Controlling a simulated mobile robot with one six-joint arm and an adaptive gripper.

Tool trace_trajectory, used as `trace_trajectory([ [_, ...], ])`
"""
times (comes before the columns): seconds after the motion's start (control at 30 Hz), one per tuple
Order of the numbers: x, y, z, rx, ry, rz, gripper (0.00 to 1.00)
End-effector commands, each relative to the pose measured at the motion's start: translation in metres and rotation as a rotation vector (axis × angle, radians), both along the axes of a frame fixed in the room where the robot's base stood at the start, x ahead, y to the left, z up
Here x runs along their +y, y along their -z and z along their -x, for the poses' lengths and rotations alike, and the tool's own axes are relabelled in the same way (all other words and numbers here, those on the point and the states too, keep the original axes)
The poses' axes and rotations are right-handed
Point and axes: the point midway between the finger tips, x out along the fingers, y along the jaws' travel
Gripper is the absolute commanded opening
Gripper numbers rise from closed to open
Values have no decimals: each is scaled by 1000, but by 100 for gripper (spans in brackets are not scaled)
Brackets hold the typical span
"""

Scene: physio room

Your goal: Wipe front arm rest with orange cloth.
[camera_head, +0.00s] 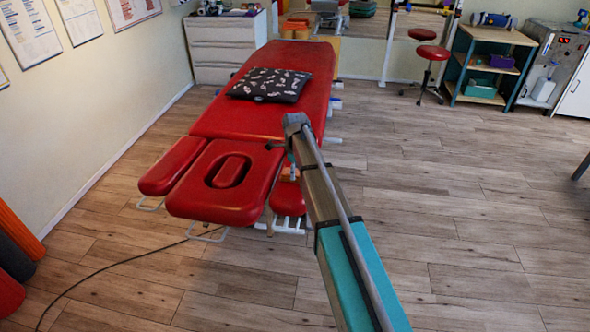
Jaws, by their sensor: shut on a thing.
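The red treatment table has a padded face section with an oval hole (217,188) at its near end. One red arm rest (172,165) is on the left of it. The other red arm rest (288,198) is on the right, partly covered by my arm. My gripper (292,173) points down at this right arm rest, close to its upper part. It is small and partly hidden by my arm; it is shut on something. The orange cloth cannot be made out clearly against the red padding, and I cannot tell whether it touches the rest.
A black patterned pillow (269,84) lies on the table. A cable (112,264) runs over the floor at the left, near rolled mats (17,240). A red stool (432,53) and a shelf (487,63) stand at the back.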

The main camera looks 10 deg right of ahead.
Motion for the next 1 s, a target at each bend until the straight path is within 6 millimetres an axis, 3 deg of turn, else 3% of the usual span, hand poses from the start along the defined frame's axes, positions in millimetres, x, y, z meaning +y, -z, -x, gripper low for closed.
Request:
trace_trajectory([
  [0.33,7,-4,20,0,0,0,35],
  [0.77,7,-4,20,-1,0,0,35],
  [1.0,7,-17,19,-1,0,0,35],
])
